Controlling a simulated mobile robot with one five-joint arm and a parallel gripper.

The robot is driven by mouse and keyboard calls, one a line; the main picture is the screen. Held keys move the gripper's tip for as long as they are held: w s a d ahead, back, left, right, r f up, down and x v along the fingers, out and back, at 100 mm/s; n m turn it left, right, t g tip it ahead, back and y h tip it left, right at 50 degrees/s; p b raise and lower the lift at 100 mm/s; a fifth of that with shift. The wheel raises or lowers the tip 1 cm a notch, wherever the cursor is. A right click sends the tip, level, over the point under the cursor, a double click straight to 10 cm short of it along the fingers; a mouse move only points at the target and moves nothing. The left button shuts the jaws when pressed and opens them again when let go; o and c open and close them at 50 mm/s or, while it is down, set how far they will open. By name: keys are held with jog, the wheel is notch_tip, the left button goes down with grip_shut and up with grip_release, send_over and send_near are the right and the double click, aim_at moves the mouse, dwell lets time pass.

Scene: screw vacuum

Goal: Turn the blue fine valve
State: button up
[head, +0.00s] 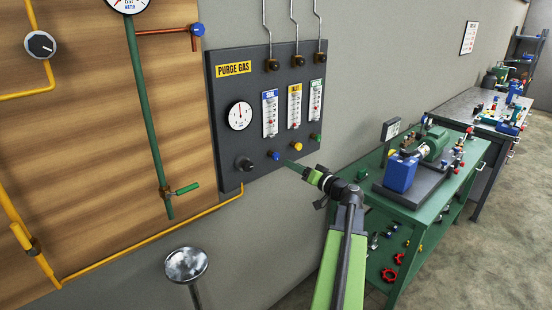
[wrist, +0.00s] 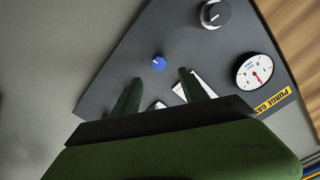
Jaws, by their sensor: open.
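The blue fine valve (head: 274,155) is a small round knob low on the dark purge gas panel (head: 223,100), below the left flowmeter. In the wrist view the blue knob (wrist: 159,63), with a light pointer mark, shows just beyond the fingertips and roughly between them. My gripper (head: 289,164) is close to the panel, just right of the blue knob in the head view. In the wrist view my gripper (wrist: 160,74) has its two green fingers apart with nothing between them. I see no contact with the knob.
A black knob (head: 245,164) and a gauge (head: 239,115) are left of the blue valve. A yellow knob (head: 298,147) and a green knob (head: 316,137) are right of it. Flowmeters (head: 270,113) stand above. A green bench (head: 455,180) is at the right.

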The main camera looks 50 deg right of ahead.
aim_at(277, 157)
jog(key=w, duration=1)
jog(key=shift+w+d, duration=0.2)
jog(key=shift+d, duration=0.2)
